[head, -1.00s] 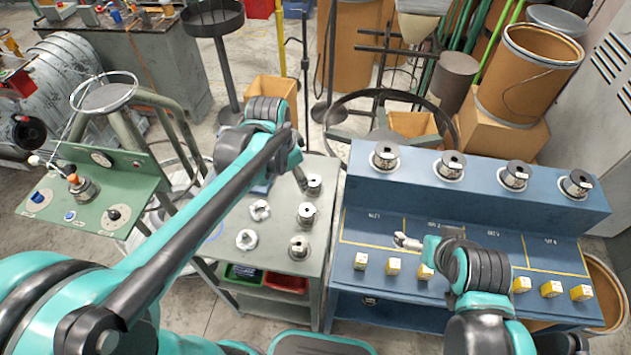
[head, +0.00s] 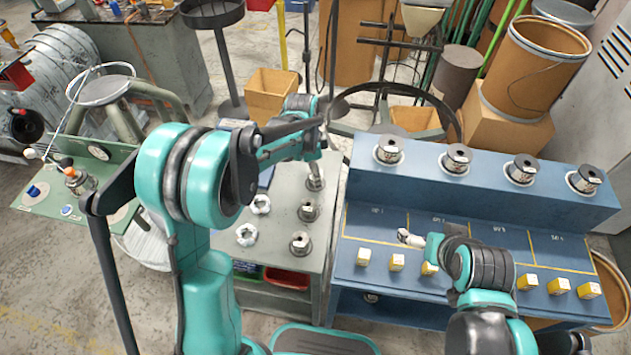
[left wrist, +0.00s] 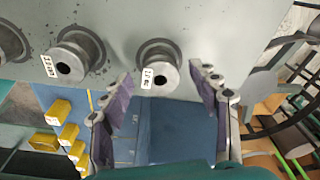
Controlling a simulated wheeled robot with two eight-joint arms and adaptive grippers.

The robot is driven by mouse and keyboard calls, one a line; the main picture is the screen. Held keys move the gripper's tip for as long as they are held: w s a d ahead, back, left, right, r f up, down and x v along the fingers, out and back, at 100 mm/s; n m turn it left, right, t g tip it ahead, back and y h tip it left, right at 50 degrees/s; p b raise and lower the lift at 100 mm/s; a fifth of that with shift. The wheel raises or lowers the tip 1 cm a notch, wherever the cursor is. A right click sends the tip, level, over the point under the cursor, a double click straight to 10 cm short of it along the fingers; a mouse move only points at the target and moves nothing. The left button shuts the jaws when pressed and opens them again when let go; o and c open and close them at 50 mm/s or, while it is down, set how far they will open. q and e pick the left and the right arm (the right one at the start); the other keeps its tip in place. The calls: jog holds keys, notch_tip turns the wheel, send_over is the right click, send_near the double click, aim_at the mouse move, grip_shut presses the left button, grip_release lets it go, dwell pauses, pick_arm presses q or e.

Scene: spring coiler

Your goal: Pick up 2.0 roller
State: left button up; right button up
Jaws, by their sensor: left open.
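Three metal rollers stand in a column on the grey cart (head: 275,225): a far one (head: 315,178), a middle one (head: 309,210) and a near one (head: 300,243). My left gripper (head: 318,158) is over the far roller. In the left wrist view, the open left gripper (left wrist: 160,82) has its fingers either side of a labelled roller (left wrist: 158,68), just beyond the fingertips. Another labelled roller (left wrist: 76,58) stands left of it. The labels are too small to read surely. My right gripper (head: 405,238) is over the blue bench; its jaw state is unclear.
Several similar rollers sit on the raised shelf of the blue bench (head: 420,185), such as one at its left end (head: 389,149). Yellow blocks (head: 397,262) line its front edge. Two whitish nut-like pieces (head: 260,204) lie on the cart left of the rollers.

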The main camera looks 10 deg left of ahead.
pick_arm(q)
jog(key=shift+d+f, duration=0.1)
jog(key=shift+f, duration=0.8)
jog(key=shift+r, duration=0.1)
jog(key=shift+c, duration=0.4)
grip_shut()
jog(key=shift+r, duration=0.15)
